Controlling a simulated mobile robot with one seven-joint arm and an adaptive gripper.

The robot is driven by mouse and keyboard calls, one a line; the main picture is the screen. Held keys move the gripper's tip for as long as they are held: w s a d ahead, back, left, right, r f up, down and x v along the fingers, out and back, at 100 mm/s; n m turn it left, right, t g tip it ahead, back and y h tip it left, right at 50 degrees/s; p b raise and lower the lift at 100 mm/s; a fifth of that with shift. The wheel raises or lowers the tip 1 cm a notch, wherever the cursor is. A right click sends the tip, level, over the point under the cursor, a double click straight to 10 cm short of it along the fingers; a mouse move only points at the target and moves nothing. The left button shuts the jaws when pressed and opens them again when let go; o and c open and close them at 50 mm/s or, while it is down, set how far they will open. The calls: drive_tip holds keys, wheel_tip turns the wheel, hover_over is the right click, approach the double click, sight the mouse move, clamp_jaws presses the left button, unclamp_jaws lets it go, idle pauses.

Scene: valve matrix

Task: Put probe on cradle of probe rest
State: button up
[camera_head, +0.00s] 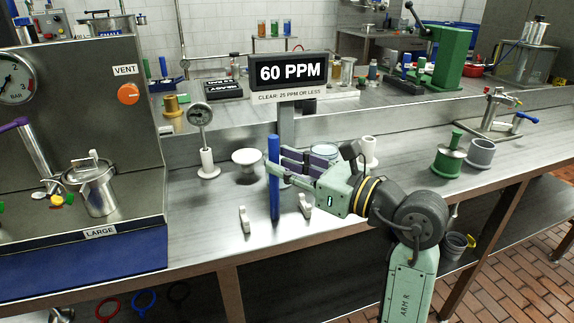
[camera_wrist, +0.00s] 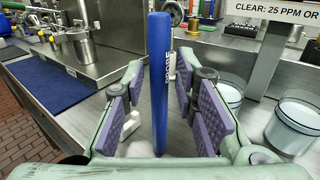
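The probe (camera_head: 274,178) is a blue rod marked with its name, standing upright; it is also in the wrist view (camera_wrist: 160,90). My gripper (camera_head: 276,165) is around the probe, with purple-padded fingers on both sides. In the wrist view my gripper (camera_wrist: 159,80) looks open, with a gap between each finger and the probe. Two white prongs, seemingly the cradle of the probe rest, stand on the bench: a left prong (camera_head: 245,220) and a right prong (camera_head: 305,206). The probe is upright between them, not lying across them. Whether its lower end touches the bench is unclear.
A 60 PPM display (camera_head: 290,72) stands behind my gripper. A dial gauge (camera_head: 200,115) and a white round stand (camera_head: 246,157) are behind on the left. A steel machine (camera_head: 80,100) fills the left. Green (camera_head: 448,160) and grey (camera_head: 481,152) pots stand at right.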

drive_tip(key=shift+o, duration=0.6)
drive_tip(key=shift+r+p, duration=0.5)
drive_tip(key=shift+p, duration=0.1)
drive_tip(key=shift+r+p, duration=0.5)
drive_tip(key=shift+p, duration=0.05)
drive_tip(key=b+v, duration=0.4)
drive_tip(key=v, duration=0.8)
drive_tip(key=shift+f+b, duration=0.3)
drive_tip(key=shift+f, duration=0.05)
